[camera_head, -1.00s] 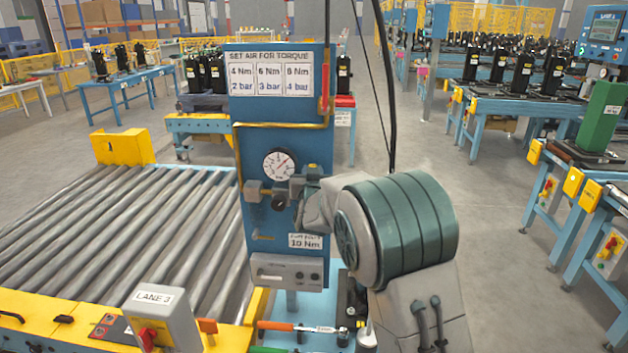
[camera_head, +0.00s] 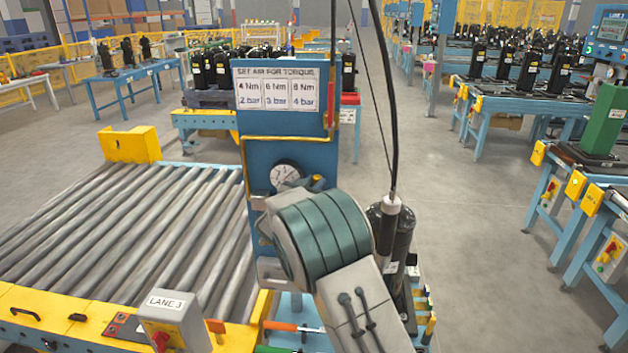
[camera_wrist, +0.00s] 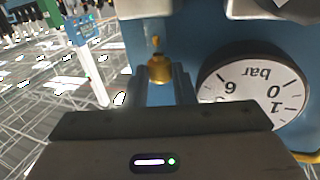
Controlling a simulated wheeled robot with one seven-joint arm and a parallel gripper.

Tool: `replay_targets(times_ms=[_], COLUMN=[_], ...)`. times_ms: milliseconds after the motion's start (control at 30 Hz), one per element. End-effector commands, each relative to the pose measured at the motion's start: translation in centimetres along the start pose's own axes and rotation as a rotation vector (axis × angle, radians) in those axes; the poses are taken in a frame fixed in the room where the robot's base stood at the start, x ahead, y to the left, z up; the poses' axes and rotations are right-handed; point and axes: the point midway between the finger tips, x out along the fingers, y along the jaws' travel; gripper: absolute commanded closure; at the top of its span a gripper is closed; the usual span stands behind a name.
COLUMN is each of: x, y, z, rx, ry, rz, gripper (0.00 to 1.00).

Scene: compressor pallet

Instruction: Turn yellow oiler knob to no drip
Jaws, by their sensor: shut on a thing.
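The yellow oiler knob (camera_wrist: 159,68) is brass-yellow, with a small spout-like tip above it in the wrist view. My gripper (camera_wrist: 162,80) has a finger on each side of the knob and is shut on it. In the head view, my gripper (camera_head: 313,184) is at the blue panel (camera_head: 289,153), just right of the pressure gauge (camera_head: 285,172). A small patch of yellow shows at the fingers there. My arm hides the panel's lower part. The gauge also shows large and upside down in the wrist view (camera_wrist: 252,88), right of the fingers. The knob's drip setting cannot be read.
A torque sign (camera_head: 276,89) tops the panel. A black cylinder (camera_head: 397,245) stands right of my arm, and a dark hose hangs above it. A roller conveyor (camera_head: 130,225) lies left, with a LANE 3 switch box (camera_head: 172,320) in front. Open floor lies to the right.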

Motion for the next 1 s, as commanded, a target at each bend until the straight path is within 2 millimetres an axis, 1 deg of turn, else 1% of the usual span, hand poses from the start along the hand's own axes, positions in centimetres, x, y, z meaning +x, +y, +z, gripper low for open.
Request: replay_targets(times_ms=[433,467,500,533,1000], x=[0.0,0.01,0.01,0.0,-0.34], y=[-0.09,-0.09,-0.09,-0.09,-0.59], z=[-0.12,-0.13,-0.12,-0.11,-0.14], rx=[0.002,0.002,0.002,0.002,0.002], ry=[0.003,0.003,0.003,0.002,0.002], rz=[0.006,0.006,0.006,0.006,-0.004], gripper=[1.0,0.68,0.57,0.55,0.55])
